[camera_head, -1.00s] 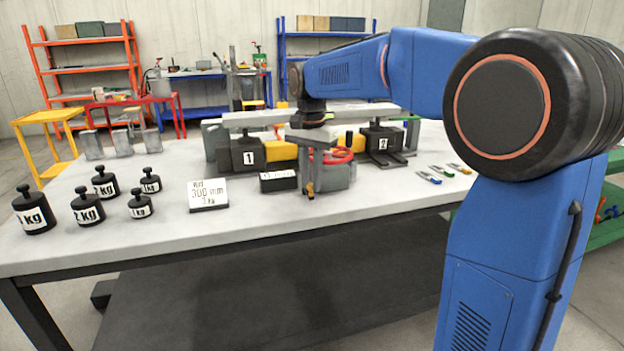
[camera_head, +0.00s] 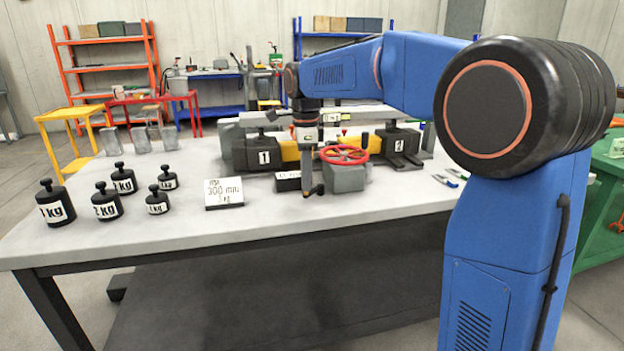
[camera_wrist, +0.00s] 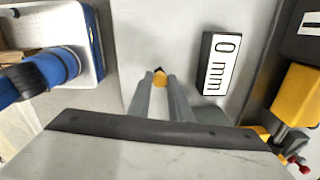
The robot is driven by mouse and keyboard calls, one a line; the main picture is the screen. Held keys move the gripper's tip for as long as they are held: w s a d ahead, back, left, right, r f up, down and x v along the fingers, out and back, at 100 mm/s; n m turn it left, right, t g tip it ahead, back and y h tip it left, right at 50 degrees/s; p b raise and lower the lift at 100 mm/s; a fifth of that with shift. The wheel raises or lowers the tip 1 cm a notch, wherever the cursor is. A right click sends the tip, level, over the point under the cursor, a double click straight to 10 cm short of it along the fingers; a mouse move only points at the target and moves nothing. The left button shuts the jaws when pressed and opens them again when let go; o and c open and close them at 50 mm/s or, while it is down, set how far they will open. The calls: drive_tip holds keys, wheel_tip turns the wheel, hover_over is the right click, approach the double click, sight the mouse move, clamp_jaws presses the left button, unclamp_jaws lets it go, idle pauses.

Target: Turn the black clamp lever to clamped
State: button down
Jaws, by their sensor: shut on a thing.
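My gripper (camera_head: 309,188) points down in front of the grey block with the red handwheel. Its two grey fingers also show in the wrist view (camera_wrist: 161,80). They are shut on a small yellow piece with a dark tip (camera_wrist: 160,76). This looks like the end of the black clamp lever (camera_head: 319,188), low on the block's left front side. The fingers hide part of the lever, so its exact angle is hard to tell. The red handwheel (camera_head: 344,154) lies flat on top of the grey block (camera_head: 347,178).
A "0 mm" display (camera_wrist: 220,62) is close to the fingers. Jack 1 (camera_head: 265,157) and jack 2 (camera_head: 399,145) stand behind. A "300 mm" card (camera_head: 223,192) and several black weights (camera_head: 106,204) stand on the left. The table front (camera_head: 250,222) is clear.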

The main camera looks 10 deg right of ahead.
drive_tip(key=w+m, duration=0.1)
drive_tip(key=w+a+m, duration=0.1)
drive_tip(key=m, duration=0.1)
drive_tip(key=shift+m, duration=0.3)
drive_tip(key=shift+w+a+m, duration=0.1)
drive_tip(key=shift+w+m, duration=0.4)
drive_tip(key=shift+m, duration=0.45)
drive_tip(key=shift+w+a+m, duration=0.1)
drive_tip(key=shift+w+m, duration=0.4)
drive_tip(key=shift+m, duration=0.45)
drive_tip(key=c, duration=1.6)
unclamp_jaws()
drive_tip(key=shift+r, duration=0.1)
wheel_tip(320, 180, up, 17)
drive_tip(key=shift+r, duration=0.1)
